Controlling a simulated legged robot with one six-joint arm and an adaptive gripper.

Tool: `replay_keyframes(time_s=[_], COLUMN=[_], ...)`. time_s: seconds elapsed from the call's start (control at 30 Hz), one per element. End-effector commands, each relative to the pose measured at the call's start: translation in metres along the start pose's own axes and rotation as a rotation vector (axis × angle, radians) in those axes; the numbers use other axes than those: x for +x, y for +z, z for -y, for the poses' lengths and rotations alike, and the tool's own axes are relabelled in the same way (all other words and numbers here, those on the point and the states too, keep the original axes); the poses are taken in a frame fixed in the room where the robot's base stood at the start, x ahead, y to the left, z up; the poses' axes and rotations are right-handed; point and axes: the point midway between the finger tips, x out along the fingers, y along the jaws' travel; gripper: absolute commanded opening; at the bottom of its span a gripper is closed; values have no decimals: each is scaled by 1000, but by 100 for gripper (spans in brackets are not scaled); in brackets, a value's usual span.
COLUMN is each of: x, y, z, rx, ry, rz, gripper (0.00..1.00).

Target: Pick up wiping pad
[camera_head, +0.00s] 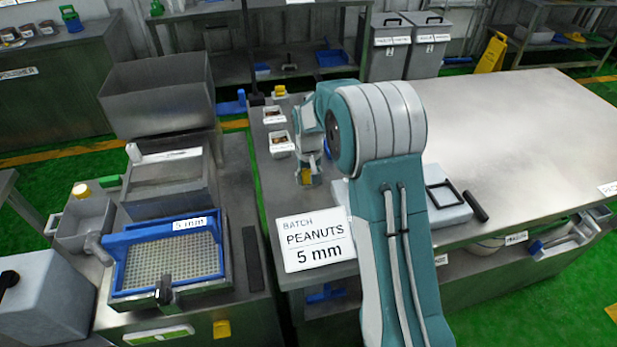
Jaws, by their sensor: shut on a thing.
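My gripper (305,172) is at the end of my teal and white arm, low over the left part of the steel table. It points down and is shut on a small yellow-orange thing (306,177), which I take to be the wiping pad. Only a little of the pad shows below the fingers. I cannot tell whether it touches the table top. My arm hides part of the table behind and to the right.
A "PEANUTS 5 mm" sign (314,243) stands at the near table edge. A blue-framed sieve (168,262) is on the left machine. The table's right side (530,130) is clear.

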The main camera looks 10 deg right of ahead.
Motion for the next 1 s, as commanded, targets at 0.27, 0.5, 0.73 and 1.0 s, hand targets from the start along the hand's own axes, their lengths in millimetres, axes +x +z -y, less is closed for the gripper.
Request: replay_keyframes(time_s=[0.27,0.5,0.73,1.0], x=[-1,-36,-66,-95], y=[5,11,33,64], z=[1,-2,-10,-22], rx=[-1,0,0,1], ry=[-1,-1,-1,0], rz=[21,12,8,8], gripper=[8,8,8,8])
